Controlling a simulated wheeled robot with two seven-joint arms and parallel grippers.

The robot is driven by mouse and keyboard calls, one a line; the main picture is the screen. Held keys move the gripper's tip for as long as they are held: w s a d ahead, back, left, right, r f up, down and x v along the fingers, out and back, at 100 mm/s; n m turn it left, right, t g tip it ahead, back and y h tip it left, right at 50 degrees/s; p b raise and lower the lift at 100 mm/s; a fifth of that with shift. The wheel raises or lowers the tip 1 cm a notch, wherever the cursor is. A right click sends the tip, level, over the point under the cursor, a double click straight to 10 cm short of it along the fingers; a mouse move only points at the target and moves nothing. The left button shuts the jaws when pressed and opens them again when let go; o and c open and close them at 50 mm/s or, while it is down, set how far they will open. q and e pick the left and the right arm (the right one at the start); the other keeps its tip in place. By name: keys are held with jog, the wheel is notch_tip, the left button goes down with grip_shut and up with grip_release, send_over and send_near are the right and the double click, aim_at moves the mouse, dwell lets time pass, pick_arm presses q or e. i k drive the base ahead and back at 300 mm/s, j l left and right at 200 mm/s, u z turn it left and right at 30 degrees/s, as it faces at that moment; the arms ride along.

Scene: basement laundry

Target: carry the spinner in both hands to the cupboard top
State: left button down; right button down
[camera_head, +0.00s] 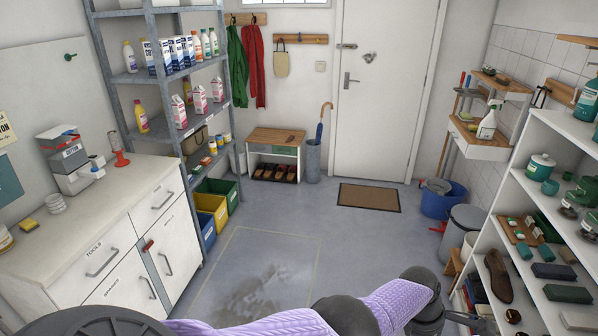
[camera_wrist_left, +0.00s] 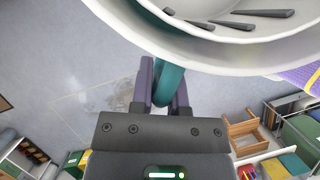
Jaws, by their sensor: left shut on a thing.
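The spinner (camera_wrist_left: 225,48) shows in the left wrist view as a white round tub with a thick rim, dark grey fins inside and a teal handle (camera_wrist_left: 168,76). My left gripper (camera_wrist_left: 164,88) is shut on the teal handle, one dark purple finger on each side. Only part of the tub is in the picture. The head view does not show the spinner; my purple-sleeved left arm crosses its bottom edge. The white cupboard's top (camera_head: 100,215) is at the left in the head view. My right gripper is not in view.
A grey-and-white machine (camera_head: 72,160), a red stand (camera_head: 119,158) and small items occupy parts of the cupboard top; its front middle is bare. A metal shelf (camera_head: 150,86) stands behind it. A white shelf (camera_head: 545,130) stands right. The floor (camera_head: 345,245) between is clear, with a dark stain.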

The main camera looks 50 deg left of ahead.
aim_at(69, 229)
jog(key=i+j+u, duration=0.1)
jog(key=j+u, duration=0.45)
jog(key=i+j+u, duration=0.2)
jog(key=j+u, duration=0.3)
jog(key=i+j+u, duration=0.3)
jog(key=u, duration=0.25)
jog(key=i+j+u, duration=0.3)
jog(key=u, duration=0.2)
jog(key=i+j+u, duration=0.15)
jog(key=i+u, duration=0.25)
jog(key=u, duration=0.15)
jog(key=i+u, duration=0.35)
jog(key=u, duration=0.15)
jog(key=i+l+u, duration=0.2)
jog(key=i+u, duration=0.15)
jog(key=u, duration=0.2)
jog(key=i+l+u, duration=0.3)
jog(key=u, duration=0.2)
